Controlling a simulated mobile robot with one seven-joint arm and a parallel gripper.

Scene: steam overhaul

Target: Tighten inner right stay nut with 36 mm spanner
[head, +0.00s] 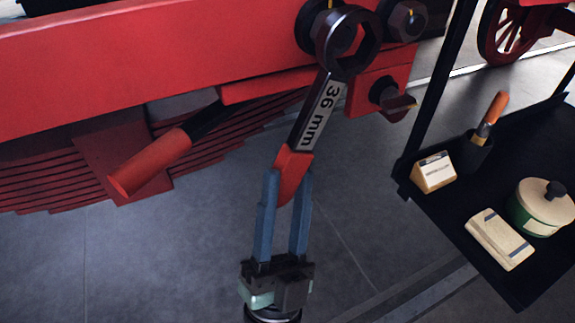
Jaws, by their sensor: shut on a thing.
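My gripper (287,182), with two blue fingers, is shut on the red handle end of the 36 mm spanner (317,112). The spanner slants up and to the right, its label facing me. Its dark ring end overlaps a dark stay nut (312,22) at the upper middle, partly hidden behind the ring. A third dark nut or bolt (390,98) sits lower right on the red plate.
The red frame beam (150,65) spans the upper left, above a dark red leaf spring (110,165). A bar with an orange-red grip (150,162) sticks out toward me. A black trolley (470,245) on the right carries small items. The grey floor below is clear.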

